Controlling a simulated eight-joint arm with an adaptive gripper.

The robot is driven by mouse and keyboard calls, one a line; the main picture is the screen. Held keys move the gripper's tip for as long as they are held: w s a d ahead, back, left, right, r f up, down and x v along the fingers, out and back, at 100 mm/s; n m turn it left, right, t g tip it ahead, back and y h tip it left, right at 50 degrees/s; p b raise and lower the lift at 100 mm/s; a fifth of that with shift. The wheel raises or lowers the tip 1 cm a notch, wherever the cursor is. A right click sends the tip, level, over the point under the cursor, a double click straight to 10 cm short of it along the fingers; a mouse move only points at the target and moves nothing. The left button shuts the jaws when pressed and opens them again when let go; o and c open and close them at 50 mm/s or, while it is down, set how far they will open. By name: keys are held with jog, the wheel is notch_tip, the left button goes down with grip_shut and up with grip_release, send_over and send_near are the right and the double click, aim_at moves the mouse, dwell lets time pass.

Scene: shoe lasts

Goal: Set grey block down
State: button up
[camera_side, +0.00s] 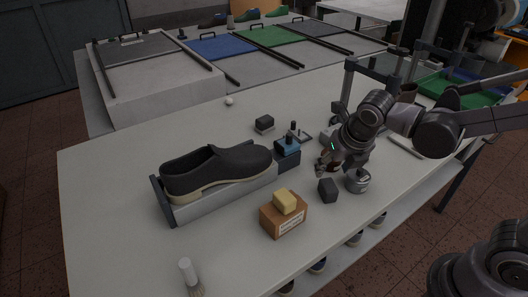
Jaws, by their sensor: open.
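A small dark grey block (328,190) stands upright on the white table, just in front of my gripper. My gripper (322,169) is open and low over the table, a little behind and above this block, with no contact visible. A small brownish thing shows by the fingers, partly hidden by them. Another block, dark on top with a lighter grey base (264,124), lies farther back on the table. I cannot tell which of the two the task calls the grey block.
A black shoe (215,170) sits on a grey stand left of centre, with a dark blue clamp block (287,153) at its right end. A brown box (283,217) carries a yellow block. A round metal tin (358,181) stands right of the dark block. The front left table is mostly clear.

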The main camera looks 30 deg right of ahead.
aim_at(333, 192)
jog(key=s+d+r+m+t+y, duration=0.1)
jog(key=s+d+r+m, duration=0.1)
jog(key=m, duration=1.3)
jog(key=s+d+r+m+t, duration=0.1)
jog(key=s+r+m+t, duration=0.1)
jog(key=m, duration=1.4)
jog(key=shift+s+d+m+y, duration=0.3)
jog(key=shift+s+d+y, duration=0.1)
jog(key=shift+s, duration=0.45)
